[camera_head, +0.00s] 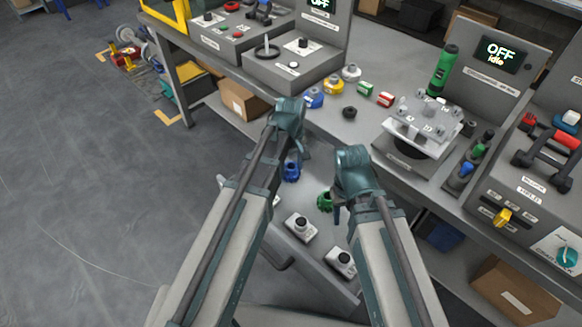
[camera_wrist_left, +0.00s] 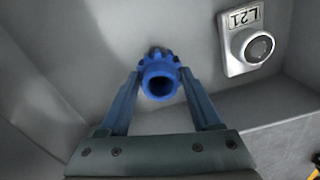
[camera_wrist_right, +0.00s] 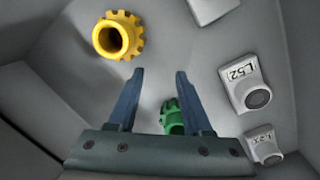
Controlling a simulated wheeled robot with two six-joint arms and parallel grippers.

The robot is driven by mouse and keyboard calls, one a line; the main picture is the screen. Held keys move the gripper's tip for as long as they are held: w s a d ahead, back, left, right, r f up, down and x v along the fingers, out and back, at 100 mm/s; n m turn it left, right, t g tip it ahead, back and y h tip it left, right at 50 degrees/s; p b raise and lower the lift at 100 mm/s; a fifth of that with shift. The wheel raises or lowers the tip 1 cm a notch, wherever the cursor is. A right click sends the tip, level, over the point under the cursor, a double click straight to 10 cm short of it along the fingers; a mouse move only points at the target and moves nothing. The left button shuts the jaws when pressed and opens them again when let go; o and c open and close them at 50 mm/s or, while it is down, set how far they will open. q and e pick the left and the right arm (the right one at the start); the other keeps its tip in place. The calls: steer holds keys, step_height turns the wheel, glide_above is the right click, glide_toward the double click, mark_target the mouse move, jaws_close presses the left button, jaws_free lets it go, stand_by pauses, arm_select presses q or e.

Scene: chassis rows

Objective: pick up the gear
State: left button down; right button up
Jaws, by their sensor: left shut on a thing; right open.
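A blue gear (camera_head: 291,172) is between the fingers of my left gripper (camera_head: 291,158). In the left wrist view the blue gear (camera_wrist_left: 158,80) sits at the fingertips, which are shut on it. A green gear (camera_head: 325,201) is close beside my right gripper (camera_head: 338,208). In the right wrist view my right gripper (camera_wrist_right: 154,75) is open and empty. There the green gear (camera_wrist_right: 172,118) shows between the fingers, nearer the right finger, and a yellow gear (camera_wrist_right: 118,36) lies beyond the left fingertip. I cannot make out that yellow gear in the head view.
Grey blocks with round knobs (camera_head: 300,226) stand in the grey tray area below my arms; one is labelled L52 (camera_wrist_right: 245,82). The workbench behind bears several coloured parts, a metal fixture (camera_head: 422,122), a green bottle-shaped tool (camera_head: 443,70) and an OFF display (camera_head: 497,54). Open floor is at left.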

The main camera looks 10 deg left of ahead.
step_height(320, 180, up, 9)
steer(key=p, duration=0.8)
steer(key=shift+r+p, duration=0.2)
steer(key=shift+p, duration=0.15)
steer(key=shift+f, duration=0.1)
